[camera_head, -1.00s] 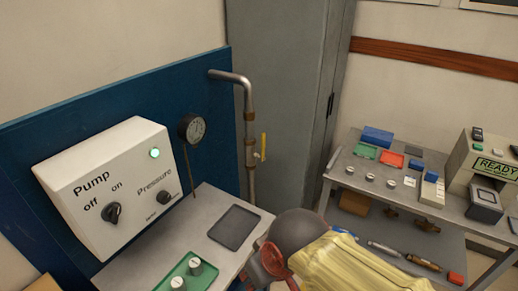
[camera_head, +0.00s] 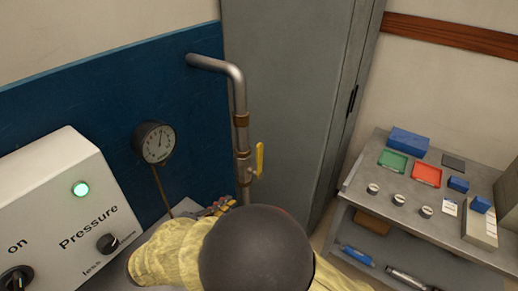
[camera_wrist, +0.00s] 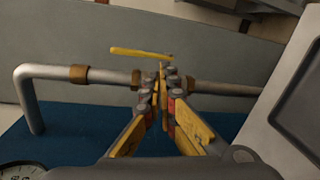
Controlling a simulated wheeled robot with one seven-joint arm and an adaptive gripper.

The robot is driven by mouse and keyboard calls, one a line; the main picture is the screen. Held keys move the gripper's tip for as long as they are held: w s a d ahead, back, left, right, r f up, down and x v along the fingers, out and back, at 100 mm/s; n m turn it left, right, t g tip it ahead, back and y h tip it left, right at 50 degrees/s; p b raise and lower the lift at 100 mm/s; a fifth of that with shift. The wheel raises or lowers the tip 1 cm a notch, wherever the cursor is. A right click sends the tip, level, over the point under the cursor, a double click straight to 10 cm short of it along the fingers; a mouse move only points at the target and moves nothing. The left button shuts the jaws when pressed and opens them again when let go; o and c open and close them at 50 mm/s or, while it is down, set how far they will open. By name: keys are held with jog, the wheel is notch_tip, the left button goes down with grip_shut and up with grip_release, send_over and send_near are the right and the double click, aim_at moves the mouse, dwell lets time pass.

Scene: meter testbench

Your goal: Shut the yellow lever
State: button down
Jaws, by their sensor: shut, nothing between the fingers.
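The yellow lever (camera_head: 260,160) sits on the valve of a grey metal pipe (camera_head: 238,95) and points up, roughly along the pipe. In the wrist view the lever (camera_wrist: 140,53) lies nearly parallel to the pipe, beyond my fingertips. My gripper (camera_head: 222,205) is low beside the pipe in the head view, partly hidden by my arm. In the wrist view my gripper (camera_wrist: 163,82) is shut and empty, its tips in front of the valve and overlapping the pipe. I cannot tell whether they touch it.
A pressure gauge (camera_head: 155,142) is on the blue panel (camera_head: 80,95), left of the pipe. The white pump box (camera_head: 60,205) has a lit green lamp. A grey cabinet (camera_head: 290,90) stands behind the pipe. A side table (camera_head: 455,225) with trays and small parts is at the right.

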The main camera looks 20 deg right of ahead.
notch_tip(320, 180, up, 4)
jog(key=w+m+t+h, duration=0.1)
jog(key=w+m, duration=0.1)
jog(key=b, duration=0.4)
send_near(257, 156)
jog(key=x, duration=0.5)
jog(key=shift+d+f, duration=0.2)
jog(key=shift+w+d+r, duration=0.1)
jog(key=shift+w+d, duration=0.4)
jog(key=shift+d, duration=0.05)
jog(key=shift+d+r, duration=0.1)
jog(key=shift+r, duration=0.05)
jog(key=shift+w+d+p, duration=0.15)
jog(key=shift+d+p, duration=0.05)
jog(key=shift+p, duration=0.35)
